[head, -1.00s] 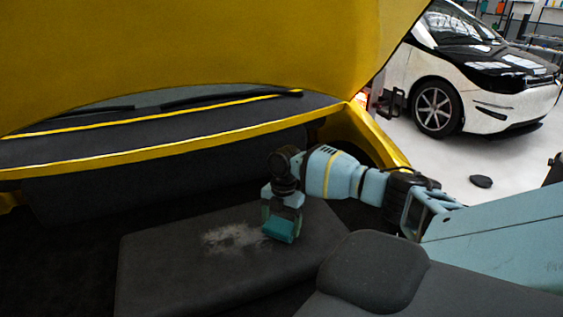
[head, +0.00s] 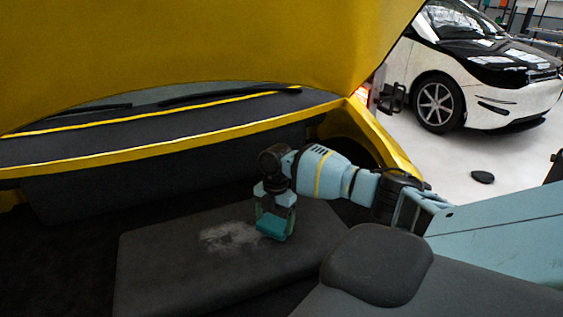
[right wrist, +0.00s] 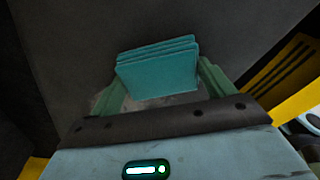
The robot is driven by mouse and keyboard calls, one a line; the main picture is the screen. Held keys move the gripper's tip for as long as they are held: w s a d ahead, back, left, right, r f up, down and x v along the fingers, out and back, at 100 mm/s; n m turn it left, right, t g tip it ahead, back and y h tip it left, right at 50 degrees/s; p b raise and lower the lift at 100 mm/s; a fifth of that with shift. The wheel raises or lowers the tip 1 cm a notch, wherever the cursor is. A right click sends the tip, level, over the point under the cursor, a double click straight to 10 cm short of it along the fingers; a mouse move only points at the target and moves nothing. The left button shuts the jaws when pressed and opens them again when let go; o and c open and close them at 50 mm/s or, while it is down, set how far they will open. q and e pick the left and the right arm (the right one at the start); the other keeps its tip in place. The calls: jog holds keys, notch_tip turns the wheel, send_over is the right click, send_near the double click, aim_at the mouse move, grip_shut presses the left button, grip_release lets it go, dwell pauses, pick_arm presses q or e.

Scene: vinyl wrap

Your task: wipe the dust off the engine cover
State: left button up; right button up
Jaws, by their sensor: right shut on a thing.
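The engine cover (head: 170,268) is a dark grey flat panel in the engine bay. A pale patch of dust (head: 228,236) lies on its upper middle. My right gripper (head: 274,220) is shut on a teal folded cloth (head: 271,229), at the right edge of the dust patch. In the right wrist view, the cloth (right wrist: 158,70) sits between the two green fingers, and some pale dust shows beside the left finger. The cloth is at or just above the cover; I cannot tell whether it touches. My left gripper is not in view.
The raised yellow hood (head: 200,50) hangs over the bay. A yellow body edge (head: 385,140) runs along the right side. A rounded dark grey shape (head: 378,264) stands at the front right. A white and black car (head: 480,75) is parked beyond.

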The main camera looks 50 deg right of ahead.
aim_at(263, 223)
jog(key=shift+w+a+r+n+t, duration=0.2)
jog(key=shift+w+a+r, duration=0.1)
jog(key=shift+w+a, duration=0.3)
jog(key=shift+w+a+r+n+t, duration=0.1)
jog(key=shift+w+a+r+n, duration=0.15)
jog(key=shift+w+a, duration=0.25)
jog(key=w+a, duration=0.1)
jog(key=w+a+f, duration=0.1)
jog(key=shift+w+f, duration=0.15)
jog(key=shift+w, duration=0.15)
jog(key=shift+a, duration=0.2)
jog(key=shift+s+a, duration=0.15)
jog(key=shift+s, duration=0.25)
jog(key=shift+w+a, duration=0.1)
jog(key=shift+a, duration=0.25)
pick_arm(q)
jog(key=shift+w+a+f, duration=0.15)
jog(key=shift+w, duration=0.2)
pick_arm(e)
jog(key=shift+w+a, duration=0.3)
jog(key=shift+a, duration=0.35)
jog(key=shift+w+a, duration=0.3)
jog(key=shift+a, duration=0.3)
jog(key=shift+a, duration=0.1)
